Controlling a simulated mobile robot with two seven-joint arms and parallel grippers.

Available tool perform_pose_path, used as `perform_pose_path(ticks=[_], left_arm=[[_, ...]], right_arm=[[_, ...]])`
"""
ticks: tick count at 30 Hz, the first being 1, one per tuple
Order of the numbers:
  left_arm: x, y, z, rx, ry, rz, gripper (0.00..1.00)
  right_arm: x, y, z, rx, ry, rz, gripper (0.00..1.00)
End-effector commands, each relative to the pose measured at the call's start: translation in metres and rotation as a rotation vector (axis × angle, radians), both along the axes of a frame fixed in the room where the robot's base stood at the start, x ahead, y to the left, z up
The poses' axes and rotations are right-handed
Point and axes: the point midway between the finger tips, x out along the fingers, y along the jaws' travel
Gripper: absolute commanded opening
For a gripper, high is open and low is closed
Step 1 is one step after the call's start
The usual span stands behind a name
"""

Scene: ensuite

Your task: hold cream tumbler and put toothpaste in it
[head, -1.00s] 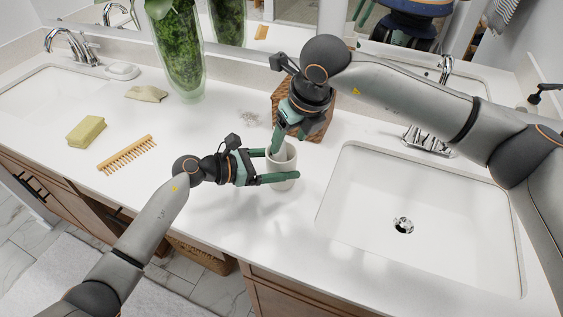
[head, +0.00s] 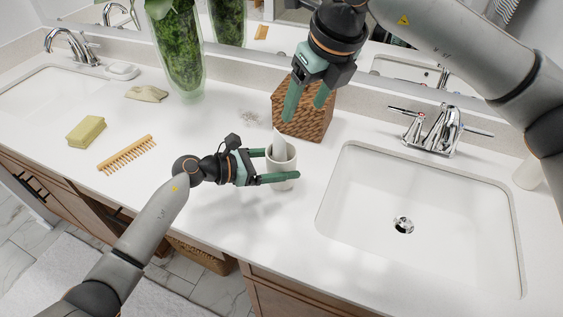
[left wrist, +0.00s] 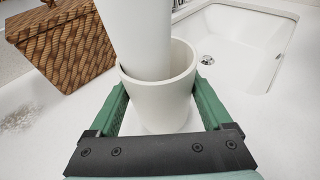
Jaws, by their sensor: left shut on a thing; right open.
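The cream tumbler (head: 283,170) stands upright on the counter between the fingers of my left gripper (head: 275,166), which is shut on it. The white toothpaste tube (head: 279,145) stands in the tumbler, tilted, with its upper part above the rim. In the left wrist view the tumbler (left wrist: 160,98) sits between the green fingers, and the toothpaste (left wrist: 136,35) rises out of its mouth. My right gripper (head: 306,106) is open and empty, above and behind the tumbler, in front of the wicker box. The lower end of the toothpaste is hidden inside the tumbler.
A wicker box (head: 309,117) stands behind the tumbler. A sink (head: 415,215) with a chrome faucet (head: 440,130) is at right. A wooden comb (head: 127,153), a sponge (head: 86,131) and a glass vase (head: 178,50) are at left. The counter left of the tumbler is mostly clear.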

Motion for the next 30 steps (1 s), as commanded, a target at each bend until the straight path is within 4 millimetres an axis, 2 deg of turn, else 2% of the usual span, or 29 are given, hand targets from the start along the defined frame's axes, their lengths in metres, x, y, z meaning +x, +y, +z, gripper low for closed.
perform_pose_path(ticks=[8, 9, 13, 23, 26, 30], left_arm=[[0.000, 0.000, 0.000, 0.001, 0.001, -0.001, 0.15], [0.000, 0.000, 0.000, 0.001, 0.001, -0.001, 0.84], [0.000, 0.000, 0.000, 0.000, 0.000, -0.001, 0.99], [-0.001, 0.004, 0.001, 0.000, 0.000, 0.001, 1.00], [-0.005, 0.015, 0.004, 0.002, 0.000, 0.003, 1.00], [-0.016, 0.040, 0.011, 0.005, -0.001, 0.002, 1.00]], right_arm=[[0.000, 0.000, 0.002, 0.001, -0.001, 0.000, 0.68], [0.000, 0.000, 0.002, 0.001, -0.001, 0.000, 0.68], [0.000, 0.000, 0.002, 0.001, -0.001, -0.001, 0.68], [0.000, 0.000, 0.002, 0.001, -0.001, 0.000, 0.68], [0.000, 0.000, 0.002, 0.001, -0.001, 0.000, 0.68], [0.000, 0.000, 0.002, 0.001, -0.001, 0.000, 0.68]])
